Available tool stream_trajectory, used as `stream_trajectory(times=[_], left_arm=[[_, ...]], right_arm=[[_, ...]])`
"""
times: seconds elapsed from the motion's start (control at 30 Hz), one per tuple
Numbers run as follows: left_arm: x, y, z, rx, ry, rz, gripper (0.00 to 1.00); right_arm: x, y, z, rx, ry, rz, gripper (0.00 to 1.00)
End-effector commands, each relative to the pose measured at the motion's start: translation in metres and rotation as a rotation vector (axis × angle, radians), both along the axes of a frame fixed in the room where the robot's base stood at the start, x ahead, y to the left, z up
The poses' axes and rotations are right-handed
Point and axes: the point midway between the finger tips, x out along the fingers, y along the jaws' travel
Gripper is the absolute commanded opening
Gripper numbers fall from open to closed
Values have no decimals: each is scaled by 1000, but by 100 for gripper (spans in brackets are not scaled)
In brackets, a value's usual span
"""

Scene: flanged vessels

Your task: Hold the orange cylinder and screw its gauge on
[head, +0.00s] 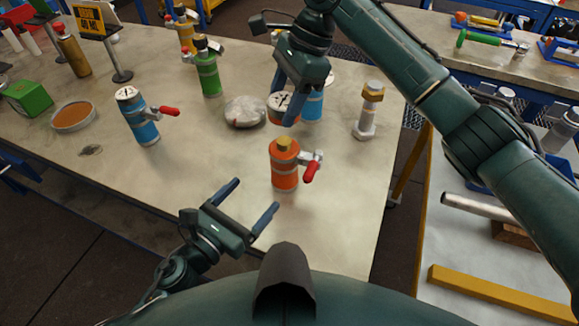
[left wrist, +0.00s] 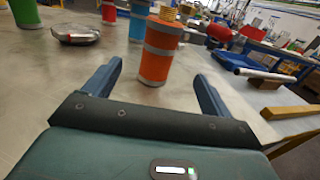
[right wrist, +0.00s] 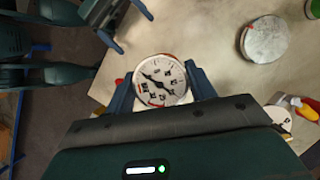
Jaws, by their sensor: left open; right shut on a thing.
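The orange cylinder (head: 284,170) stands upright near the front right of the table. It has a bare brass top (head: 284,144) and a side valve with a red handle (head: 312,172). My left gripper (head: 257,194) is open, in front and to the left of it, not touching. In the left wrist view the cylinder (left wrist: 158,58) shows just beyond and between the open fingers. My right gripper (head: 289,108) is shut on a round white-faced gauge (right wrist: 163,80), behind and above the orange cylinder. In the head view the gauge is partly hidden by the fingers.
A blue cylinder (head: 313,107) stands behind my right gripper, and a grey disc (head: 245,112) lies left of it. A gauged blue cylinder (head: 141,118), a green cylinder (head: 208,74) and a metal fitting (head: 368,110) stand around. The table front left is clear.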

Motion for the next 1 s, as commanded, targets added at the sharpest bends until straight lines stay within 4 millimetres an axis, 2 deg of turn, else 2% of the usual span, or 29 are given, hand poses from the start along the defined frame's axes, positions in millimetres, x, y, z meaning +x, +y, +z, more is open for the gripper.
stream_trajectory(times=[0.33,0.47,1.0], left_arm=[[0,-1,0,7,-5,-3,84],[7,-5,0,5,-6,-3,84],[82,-58,0,3,-4,-1,84]], right_arm=[[0,0,1,1,0,0,30],[0,0,0,1,0,0,30],[0,0,0,1,-1,1,30]])
